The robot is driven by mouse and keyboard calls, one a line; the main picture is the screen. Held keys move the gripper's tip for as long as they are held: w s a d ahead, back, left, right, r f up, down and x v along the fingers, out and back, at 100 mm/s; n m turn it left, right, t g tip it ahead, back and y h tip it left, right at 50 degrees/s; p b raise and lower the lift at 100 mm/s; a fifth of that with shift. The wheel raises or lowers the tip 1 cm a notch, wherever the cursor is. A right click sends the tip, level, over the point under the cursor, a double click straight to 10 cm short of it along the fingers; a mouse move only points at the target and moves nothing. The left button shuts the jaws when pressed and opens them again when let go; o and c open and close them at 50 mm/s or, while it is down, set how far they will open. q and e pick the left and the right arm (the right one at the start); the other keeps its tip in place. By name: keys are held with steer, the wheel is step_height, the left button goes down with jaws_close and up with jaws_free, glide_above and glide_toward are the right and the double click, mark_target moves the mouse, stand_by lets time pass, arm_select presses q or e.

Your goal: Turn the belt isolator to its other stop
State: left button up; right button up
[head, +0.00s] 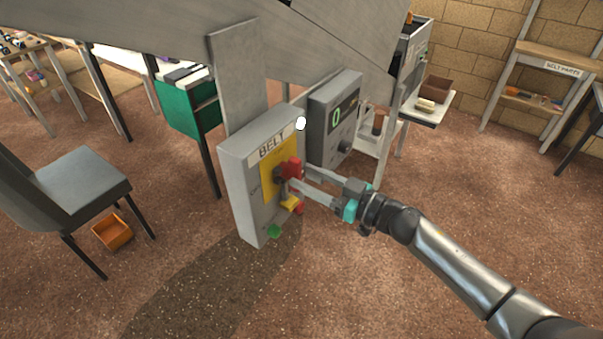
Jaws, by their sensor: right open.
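The belt isolator is a grey box (238,178) with a "BELT" label and a yellow plate, fixed to a grey upright post. Its red handle (292,168) sits on the yellow plate, with a dark part beside it. Below are a small yellow part, a red part and a green button (274,231). My right gripper (298,182) reaches in from the right with its fingers open at the red handle. I cannot tell whether the fingers touch it. The fingers partly cover the front of the box. My left gripper is not in view.
A dark counter box (333,118) showing a green 0 stands just behind and right of the isolator. A grey chair (66,185) and an orange bin (112,232) are at left. A sloping grey panel (300,40) hangs above. The floor in front is clear.

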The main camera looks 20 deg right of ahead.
steer(key=shift+x, duration=1.05)
steer(key=shift+c, duration=0.3)
jaws_close()
